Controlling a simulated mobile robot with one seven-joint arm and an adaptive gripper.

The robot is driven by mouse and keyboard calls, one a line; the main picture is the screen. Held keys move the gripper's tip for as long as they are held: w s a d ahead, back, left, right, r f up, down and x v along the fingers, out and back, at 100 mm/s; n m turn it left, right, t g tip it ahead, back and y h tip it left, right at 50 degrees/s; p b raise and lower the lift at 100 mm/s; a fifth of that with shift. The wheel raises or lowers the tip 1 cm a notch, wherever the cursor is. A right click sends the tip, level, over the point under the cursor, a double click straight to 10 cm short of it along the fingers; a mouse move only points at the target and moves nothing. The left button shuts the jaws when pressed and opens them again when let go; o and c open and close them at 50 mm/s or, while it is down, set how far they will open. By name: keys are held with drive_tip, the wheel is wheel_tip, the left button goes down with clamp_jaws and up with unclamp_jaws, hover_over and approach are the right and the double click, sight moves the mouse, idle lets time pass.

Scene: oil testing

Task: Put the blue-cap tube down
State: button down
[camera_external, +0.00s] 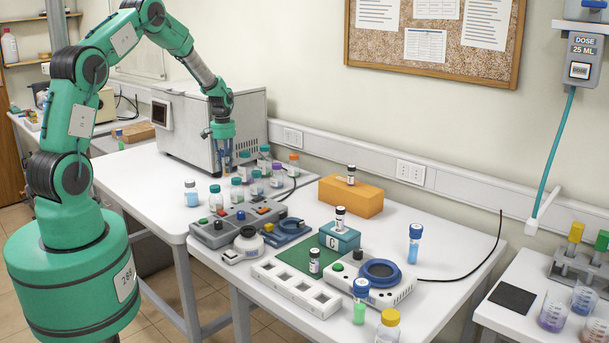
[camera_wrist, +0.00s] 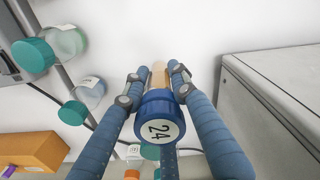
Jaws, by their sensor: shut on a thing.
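The blue-cap tube (camera_wrist: 160,118) fills the middle of the wrist view, its cap marked 24 turned toward the camera and its pale tan body reaching away past the fingertips. My gripper (camera_wrist: 155,82) is shut on it, with blue ribbed fingers on both sides. In the external view my gripper (camera_external: 224,152) points down over the back left table, in front of the grey machine. The fingers mostly hide the tube there. Whether its bottom touches the table cannot be told.
The grey machine (camera_external: 240,103) stands close behind; its side (camera_wrist: 260,105) is right in the wrist view. Teal-cap bottles (camera_external: 237,190) crowd nearby, also in the wrist view (camera_wrist: 62,48). An orange block (camera_external: 350,195) and two other blue-cap tubes (camera_external: 414,245) (camera_external: 361,290) stand farther right. White table left of my gripper is clear.

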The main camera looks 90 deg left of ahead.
sight(226, 175)
drive_tip(key=shift+f, duration=0.35)
drive_tip(key=shift+f, duration=1.85)
drive_tip(key=shift+f, duration=0.15)
drive_tip(key=c, duration=1.4)
unclamp_jaws()
wheel_tip(226, 175, up, 12)
drive_tip(key=shift+r, duration=0.15)
